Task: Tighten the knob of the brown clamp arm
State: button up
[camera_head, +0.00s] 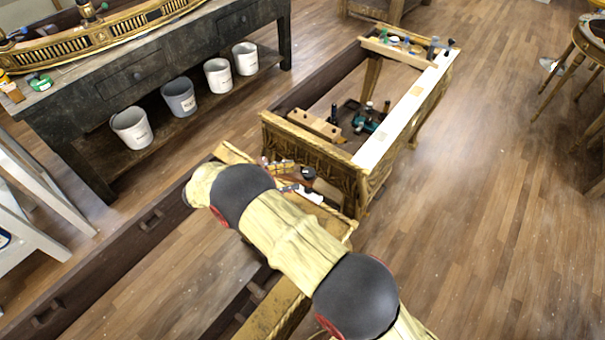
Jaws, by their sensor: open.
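My arm, wrapped in a pale yellow cover with dark joints, crosses the lower middle of the head view. My gripper cannot be made out; the arm hides the space beneath and behind it. Just beyond the arm, in the near end of the gilt console frame (365,187), sits a cluster of small parts. It includes a dark round piece (308,173), a white piece (313,197) and a brownish part (328,189). These are too small to tell whether any of them is the brown clamp arm or its knob.
A wooden bar (314,124) and a teal and black tool (368,123) lie farther inside the frame. A pale strip (402,113) runs along its right side. A dark workbench (150,77) with several buckets below stands at left. Open wooden floor (470,220) lies at right.

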jog(key=shift+v, duration=2.65)
